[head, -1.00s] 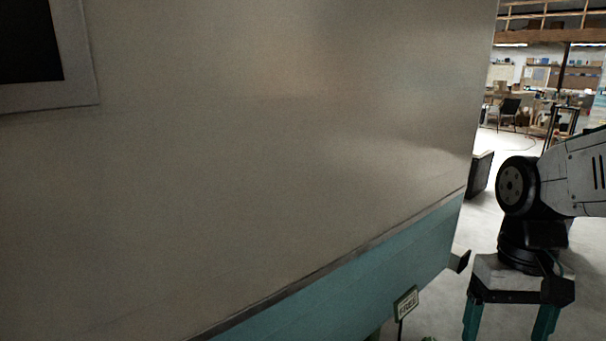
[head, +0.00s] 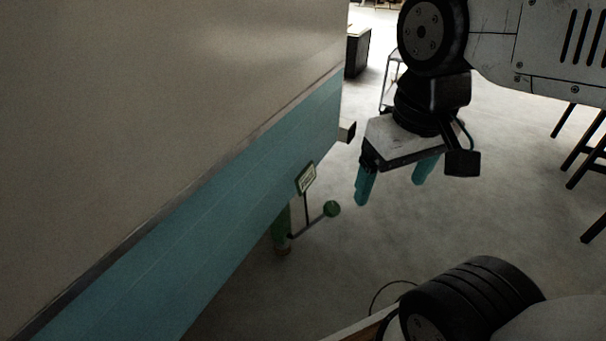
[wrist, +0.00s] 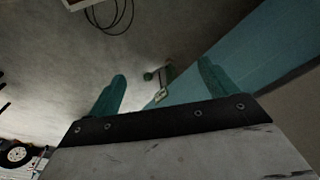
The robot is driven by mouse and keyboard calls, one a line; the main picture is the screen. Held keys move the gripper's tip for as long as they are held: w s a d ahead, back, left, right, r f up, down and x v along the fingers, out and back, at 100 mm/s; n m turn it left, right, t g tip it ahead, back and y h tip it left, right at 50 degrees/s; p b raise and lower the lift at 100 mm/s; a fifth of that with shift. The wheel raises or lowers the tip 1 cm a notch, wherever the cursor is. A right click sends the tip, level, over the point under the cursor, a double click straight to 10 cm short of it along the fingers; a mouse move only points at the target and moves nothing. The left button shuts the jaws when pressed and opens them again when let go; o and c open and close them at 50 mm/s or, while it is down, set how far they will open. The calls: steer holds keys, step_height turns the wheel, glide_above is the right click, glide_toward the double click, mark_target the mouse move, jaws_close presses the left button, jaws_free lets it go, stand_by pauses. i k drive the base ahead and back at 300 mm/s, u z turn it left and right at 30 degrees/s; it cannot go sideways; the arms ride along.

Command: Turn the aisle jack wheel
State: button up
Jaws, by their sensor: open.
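The jack (head: 282,230) is a green post under the lower edge of the camper, low in the middle of the head view. A crank arm with a round green knob (head: 332,208) sticks out from it to the right. A small sign (head: 306,178) stands above it; its lettering is too small to read. My gripper (head: 396,190), with teal fingers, is open and empty, pointing down, above and to the right of the knob and apart from it. In the wrist view the knob (wrist: 148,76) shows beyond and between the open fingers.
The camper (head: 230,165), cream above and teal below, fills the left side. A dark box (head: 357,50) stands beyond its end. Dark stool or chair legs (head: 585,155) stand at the right. A cable (wrist: 108,18) lies on the floor. The grey floor between is clear.

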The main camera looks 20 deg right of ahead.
mark_target(331, 208)
steer(key=u, duration=2)
steer(key=k, duration=1.2)
steer(key=z, duration=1.75)
steer(key=i, duration=0.5)
steer(key=u, duration=0.05)
